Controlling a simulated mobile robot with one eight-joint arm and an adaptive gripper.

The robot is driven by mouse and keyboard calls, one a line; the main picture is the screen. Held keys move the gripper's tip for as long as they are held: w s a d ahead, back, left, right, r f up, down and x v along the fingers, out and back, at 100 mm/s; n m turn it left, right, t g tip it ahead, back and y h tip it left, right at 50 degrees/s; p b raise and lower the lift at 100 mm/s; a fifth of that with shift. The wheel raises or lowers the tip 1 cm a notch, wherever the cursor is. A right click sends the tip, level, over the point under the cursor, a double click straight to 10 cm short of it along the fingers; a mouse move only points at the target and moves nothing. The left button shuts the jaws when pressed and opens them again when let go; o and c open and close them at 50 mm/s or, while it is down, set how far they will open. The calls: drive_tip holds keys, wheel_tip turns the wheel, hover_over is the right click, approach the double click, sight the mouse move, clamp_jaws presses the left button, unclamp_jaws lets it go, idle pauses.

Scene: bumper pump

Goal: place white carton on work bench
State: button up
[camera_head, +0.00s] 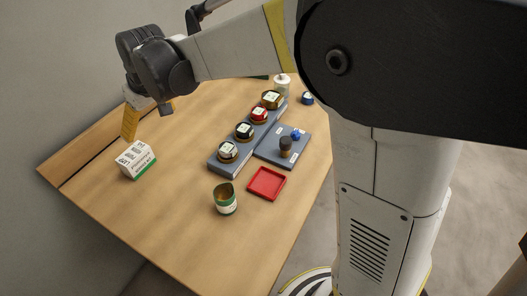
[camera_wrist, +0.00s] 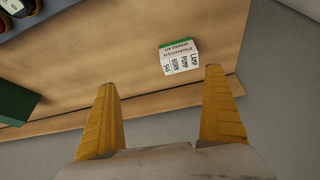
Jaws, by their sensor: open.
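The white carton (camera_head: 135,158) with a green band and black print stands on the left part of the wooden work bench (camera_head: 180,215), near its back edge. It also shows in the wrist view (camera_wrist: 180,57), beyond my fingertips and nearer the right one. My gripper (camera_wrist: 160,78) is open and empty, with two yellow fingers spread wide. In the head view my gripper (camera_head: 131,122) hangs above the bench's back edge, just behind the carton; part of it is hidden by the wrist. I see no contact between my fingers and the carton.
A grey rack (camera_head: 219,162) with several round jars stands mid-bench. A grey tray (camera_head: 268,153) with small items and a red tray (camera_head: 267,184) lie beside it. A green-labelled can (camera_head: 225,199) stands in front. A dark green box (camera_wrist: 14,102) shows in the wrist view. The left front bench is clear.

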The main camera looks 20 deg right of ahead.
drive_tip(key=s+d+r+m+t+h, duration=0.1)
drive_tip(key=s+d+r+m+t, duration=0.3)
drive_tip(key=s+d, duration=0.9)
drive_tip(key=s+d+f+m+g+h, duration=0.1)
drive_tip(key=s+d+f+m, duration=0.1)
drive_tip(key=s+d, duration=0.8)
drive_tip(key=shift+s+f, duration=0.4)
drive_tip(key=shift+s, duration=0.45)
drive_tip(key=shift+d, duration=0.15)
